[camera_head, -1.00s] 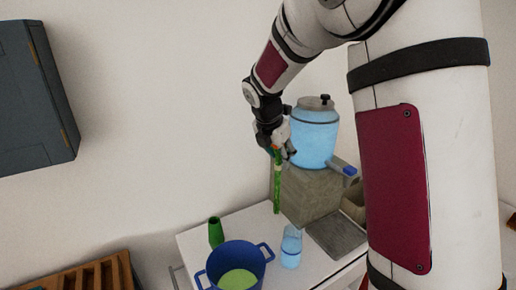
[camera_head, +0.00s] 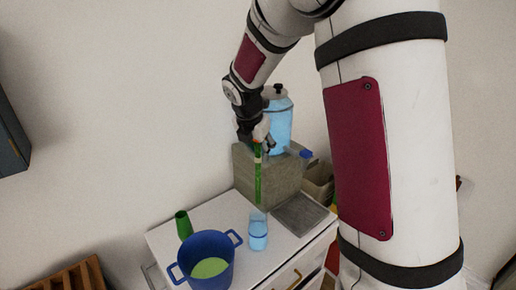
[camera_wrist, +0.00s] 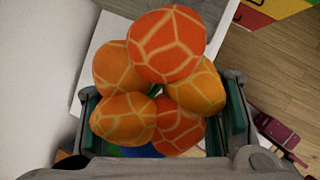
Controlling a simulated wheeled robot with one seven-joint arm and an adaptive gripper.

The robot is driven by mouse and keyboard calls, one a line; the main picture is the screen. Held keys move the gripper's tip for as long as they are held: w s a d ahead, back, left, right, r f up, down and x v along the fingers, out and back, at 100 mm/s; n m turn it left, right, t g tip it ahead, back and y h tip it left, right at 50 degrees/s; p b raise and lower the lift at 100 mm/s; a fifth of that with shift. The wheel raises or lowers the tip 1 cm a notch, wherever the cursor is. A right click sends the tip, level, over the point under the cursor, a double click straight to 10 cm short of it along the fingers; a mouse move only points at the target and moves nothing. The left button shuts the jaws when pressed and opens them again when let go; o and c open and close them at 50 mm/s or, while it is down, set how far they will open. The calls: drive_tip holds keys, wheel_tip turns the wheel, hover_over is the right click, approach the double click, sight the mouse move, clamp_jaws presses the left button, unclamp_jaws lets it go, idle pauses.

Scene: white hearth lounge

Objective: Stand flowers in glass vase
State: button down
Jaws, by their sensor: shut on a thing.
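A bunch of flowers with green stems (camera_head: 258,182) hangs upright, stems down, from my gripper (camera_head: 262,147), which is shut on it. In the wrist view several orange, pale-veined flower heads (camera_wrist: 160,75) fill the space between the dark fingers of my gripper (camera_wrist: 162,112) and hide the stems. The clear bluish glass vase (camera_head: 258,238) stands upright on the white cabinet top. The stem ends appear right at or just above the vase's mouth; I cannot tell whether they are inside.
A blue two-handled pot (camera_head: 207,262) with green contents and a green tapered cup (camera_head: 183,225) stand left of the vase. Behind are a stone-like block (camera_head: 262,172) and a blue dispenser (camera_head: 278,125). A grey plate (camera_head: 299,214) lies to the right on the white cabinet top (camera_head: 222,212).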

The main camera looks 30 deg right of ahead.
sight(257, 187)
drive_tip(key=shift+f, duration=1.95)
drive_tip(key=shift+f, duration=0.15)
idle(0.4)
drive_tip(key=shift+f+b, duration=1.45)
drive_tip(key=shift+f, duration=4.4)
